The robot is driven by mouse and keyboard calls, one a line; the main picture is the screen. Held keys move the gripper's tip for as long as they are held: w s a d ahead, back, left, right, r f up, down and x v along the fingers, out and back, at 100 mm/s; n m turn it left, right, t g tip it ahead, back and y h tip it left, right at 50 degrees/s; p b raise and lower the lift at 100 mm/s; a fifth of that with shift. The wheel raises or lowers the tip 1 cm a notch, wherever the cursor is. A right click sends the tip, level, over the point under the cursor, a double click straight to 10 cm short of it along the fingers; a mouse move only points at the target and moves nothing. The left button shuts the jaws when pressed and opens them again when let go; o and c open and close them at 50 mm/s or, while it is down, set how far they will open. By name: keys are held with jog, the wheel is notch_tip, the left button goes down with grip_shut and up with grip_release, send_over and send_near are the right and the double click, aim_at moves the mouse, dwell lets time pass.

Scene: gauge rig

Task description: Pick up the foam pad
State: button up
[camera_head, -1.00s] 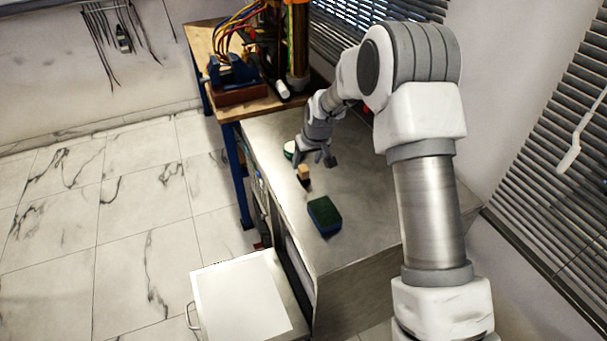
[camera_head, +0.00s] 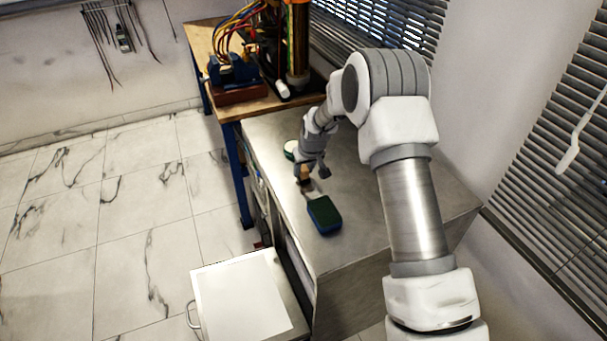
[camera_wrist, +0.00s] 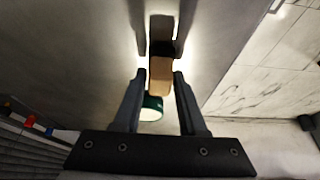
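A dark green and blue block (camera_head: 324,215), which looks like the foam pad, lies flat on the steel top in the head view; I cannot make it out in the wrist view. A small tan block (camera_head: 305,172) stands farther back, and it also shows in the wrist view (camera_wrist: 160,73). My gripper (camera_head: 311,179) is open, with its fingers (camera_wrist: 159,74) on either side of the tan block in the wrist view. Whether they touch it, I cannot tell. My gripper is behind the green and blue block and apart from it.
A round green and white thing (camera_head: 290,150) sits at the back left of the steel top (camera_head: 375,215). A wooden bench (camera_head: 240,108) with a blue vise (camera_head: 233,72) and cables stands behind. A white-topped unit (camera_head: 240,295) is at the front left. The steel top's right side is clear.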

aim_at(304, 168)
grip_shut()
jog(key=shift+r, duration=0.15)
jog(key=shift+r, duration=0.2)
notch_tip(304, 168, up, 4)
jog(key=shift+f, duration=0.1)
jog(key=s+d+r+b, duration=0.1)
jog(key=s+d+r, duration=0.5)
jog(key=d, duration=0.3)
jog(key=shift+s+d+r, duration=0.25)
jog(key=shift+s+d, duration=0.05)
jog(key=shift+s, duration=0.05)
